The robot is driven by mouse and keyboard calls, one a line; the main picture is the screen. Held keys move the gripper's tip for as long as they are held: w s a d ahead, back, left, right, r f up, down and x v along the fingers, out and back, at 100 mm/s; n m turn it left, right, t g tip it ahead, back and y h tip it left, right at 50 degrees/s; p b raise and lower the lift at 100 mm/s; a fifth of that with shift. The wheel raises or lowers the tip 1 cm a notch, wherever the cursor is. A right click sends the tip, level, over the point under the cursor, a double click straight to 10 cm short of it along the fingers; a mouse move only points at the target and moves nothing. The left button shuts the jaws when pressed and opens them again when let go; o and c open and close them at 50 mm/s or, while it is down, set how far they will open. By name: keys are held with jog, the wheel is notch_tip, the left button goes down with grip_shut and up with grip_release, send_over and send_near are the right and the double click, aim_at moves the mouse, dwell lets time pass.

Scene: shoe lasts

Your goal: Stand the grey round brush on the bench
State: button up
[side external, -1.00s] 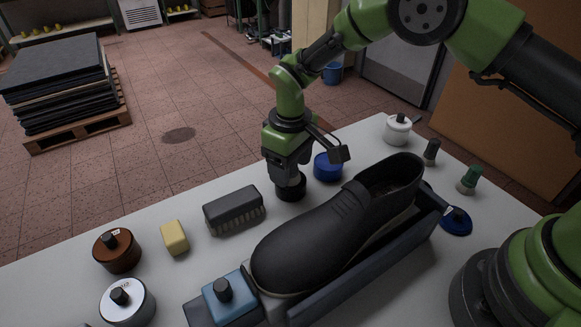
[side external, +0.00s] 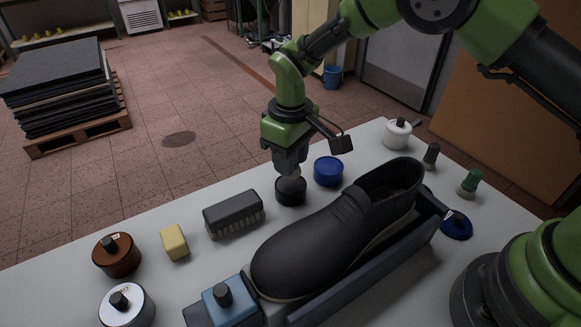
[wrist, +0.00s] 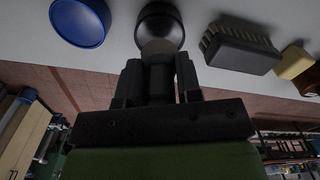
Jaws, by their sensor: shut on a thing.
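My gripper (side external: 290,167) is shut on the grey round brush (side external: 291,184), with the brush's rounded grey head pointing down. The brush is over the mouth of a round black open tin (side external: 290,197) on the bench (side external: 175,205). I cannot tell whether the head is inside the tin or just above it. In the wrist view the dark handle sits between the fingers (wrist: 158,75), and the grey head (wrist: 157,47) overlaps the rim of the black tin (wrist: 160,14).
A blue tin (side external: 328,171) and a bristle brush (side external: 234,213) flank the black tin. A black shoe (side external: 340,230) lies in front. A yellow block (side external: 174,242), brown jar (side external: 116,255) and white jar (side external: 127,303) stand left; small daubers (side external: 469,182) stand right.

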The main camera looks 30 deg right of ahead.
jog(key=r, duration=0.6)
jog(key=shift+w+d+r, duration=0.1)
jog(key=shift+d, duration=0.2)
jog(key=d, duration=0.5)
send_over(359, 162)
notch_tip(359, 162, down, 8)
jog(key=shift+r, duration=0.1)
jog(key=shift+f, duration=2.25)
jog(key=o, duration=0.9)
jog(key=shift+f, duration=0.1)
jog(key=shift+o, duration=0.2)
